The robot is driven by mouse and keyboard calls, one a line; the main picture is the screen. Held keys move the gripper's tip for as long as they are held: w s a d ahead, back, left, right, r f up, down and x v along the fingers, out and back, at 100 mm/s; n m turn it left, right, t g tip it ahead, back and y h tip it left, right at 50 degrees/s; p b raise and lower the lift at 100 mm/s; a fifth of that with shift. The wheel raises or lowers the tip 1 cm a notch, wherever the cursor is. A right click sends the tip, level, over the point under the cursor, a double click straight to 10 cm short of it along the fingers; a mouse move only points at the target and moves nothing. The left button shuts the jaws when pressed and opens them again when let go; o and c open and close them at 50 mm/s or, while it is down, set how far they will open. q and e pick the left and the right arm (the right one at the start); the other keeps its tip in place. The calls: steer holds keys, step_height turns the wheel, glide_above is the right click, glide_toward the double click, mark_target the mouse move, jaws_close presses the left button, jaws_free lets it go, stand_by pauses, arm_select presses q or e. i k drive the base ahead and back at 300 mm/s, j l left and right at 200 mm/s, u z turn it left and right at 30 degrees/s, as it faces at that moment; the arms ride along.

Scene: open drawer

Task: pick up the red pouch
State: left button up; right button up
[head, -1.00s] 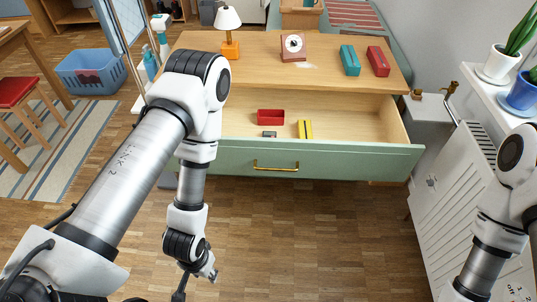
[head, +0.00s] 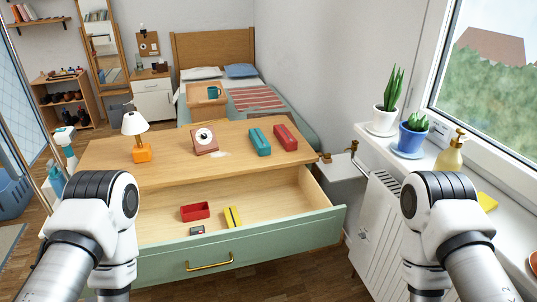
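A red pouch (head: 285,138), long and box-like, lies on the right part of the wooden dresser top (head: 105,155). It lies beside a similar teal pouch (head: 259,142), with a narrow gap between them. Both lie tilted to the picture, behind the open drawer. My left and right arms show at the lower left and lower right, but both grippers are out of view. Nothing touches the red pouch.
The green-fronted drawer (head: 270,251) is pulled open, holding a red open box (head: 195,211), a yellow item (head: 233,217) and a small grey item (head: 197,231). A lamp (head: 137,127) and a clock (head: 205,141) stand on the dresser. A radiator (head: 378,223) and windowsill are at right.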

mark_target(288, 140)
steer(key=i+j, duration=0.15)
steer(key=j, duration=0.15)
steer(key=i+j+z, duration=0.1)
steer(key=j, duration=0.25)
steer(key=i+j, duration=0.25)
steer(key=i+j+z, duration=0.1)
steer(key=j, duration=0.3)
